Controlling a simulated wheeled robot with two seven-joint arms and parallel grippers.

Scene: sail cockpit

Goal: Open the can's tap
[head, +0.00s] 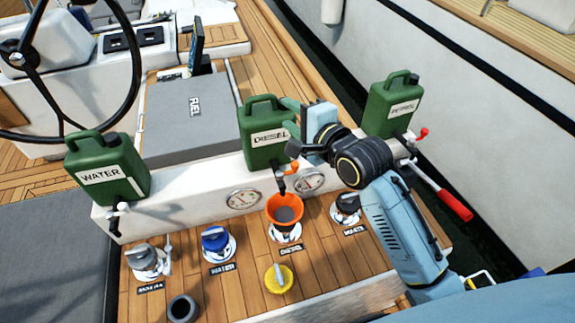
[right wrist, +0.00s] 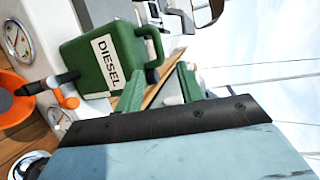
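The green can labelled DIESEL (head: 262,150) stands on the white ledge. Its tap (head: 283,178), dark with an orange lever, is at the can's lower front, above an orange funnel (head: 285,212). In the right wrist view the can (right wrist: 120,52), the tap's orange lever (right wrist: 68,100) and the funnel (right wrist: 12,92) show at the left. My right gripper (head: 289,116) is beside the can's upper right, higher than the tap. Its green fingers are apart with nothing seen held, and it looks clear of the tap. My left gripper is not in view.
Green cans labelled WATER (head: 108,177) and PETROL (head: 391,104) stand on either side. Gauges (head: 243,199) sit in the ledge's front. Deck caps, a yellow one (head: 278,279) and a blue one (head: 215,239) among them, lie below. A red-handled lever (head: 455,204) sticks out at right.

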